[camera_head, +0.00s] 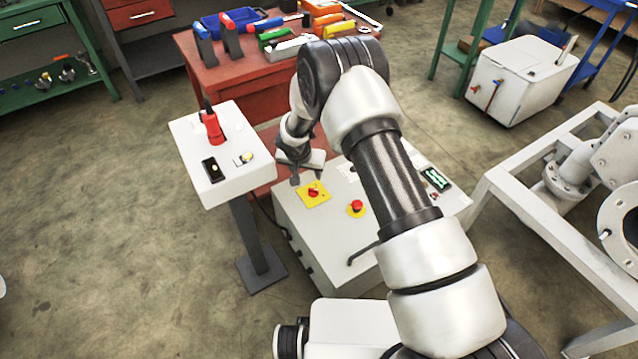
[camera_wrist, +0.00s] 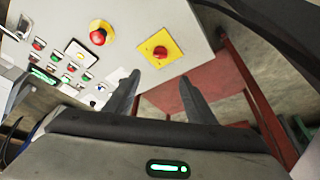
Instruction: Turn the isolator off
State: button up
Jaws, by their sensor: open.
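The isolator (camera_head: 313,191) is a red rotary knob on a yellow square plate, on the top panel of the grey control cabinet (camera_head: 292,232). In the wrist view the isolator (camera_wrist: 160,52) sits at the upper middle, ahead of the fingertips and apart from them. My gripper (camera_head: 306,178) is just above and behind the isolator in the head view. In the wrist view my gripper's two fingers (camera_wrist: 160,82) are spread apart with nothing between them. The exact height of the gripper above the panel cannot be told.
A red emergency-stop button (camera_head: 357,206) on a yellow base sits right of the isolator. Several small buttons and a green-lit display (camera_head: 438,178) are farther right. A white pedestal box (camera_head: 190,150) with a red handled tool stands left. A red tool bench (camera_head: 235,85) is behind.

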aim_at(313, 189)
jog(key=b+x, duration=0.2)
jog(key=x, duration=0.6)
jog(key=b+x, duration=0.2)
jog(key=x, duration=0.7)
jog(key=shift+s+f, duration=0.1)
jog(key=shift+f, duration=0.25)
jog(key=c, duration=1)
jog(key=shift+c, duration=0.2)
